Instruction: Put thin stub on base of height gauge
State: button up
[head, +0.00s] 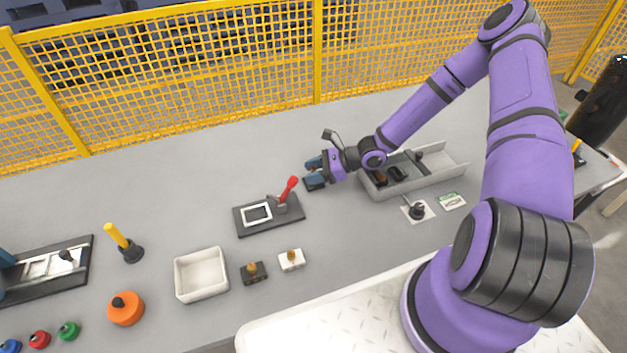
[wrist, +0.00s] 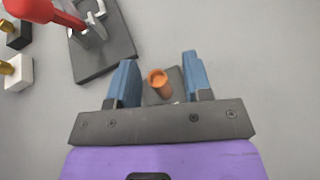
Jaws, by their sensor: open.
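My gripper (wrist: 160,84) is open, with its blue fingers apart. A short copper-coloured stub (wrist: 160,82), which looks like the thin stub, is between the fingers in the wrist view, apart from both. It stands slightly tilted in the picture on or over a dark grey plate (wrist: 151,98), which could be the base of the height gauge. The stub's lower contact is not clear. In the head view my gripper (head: 313,174) is low over the table, left of the long grey tray, and the stub is hidden there.
A dark plate with a red-handled clamp (head: 268,213) lies close to the left of my gripper. The long grey tray (head: 432,181) holds dark and brown parts. A white bin (head: 201,275) and small black (head: 254,274) and white (head: 291,261) blocks stand nearer. The table behind is clear.

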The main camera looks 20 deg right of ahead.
grip_shut()
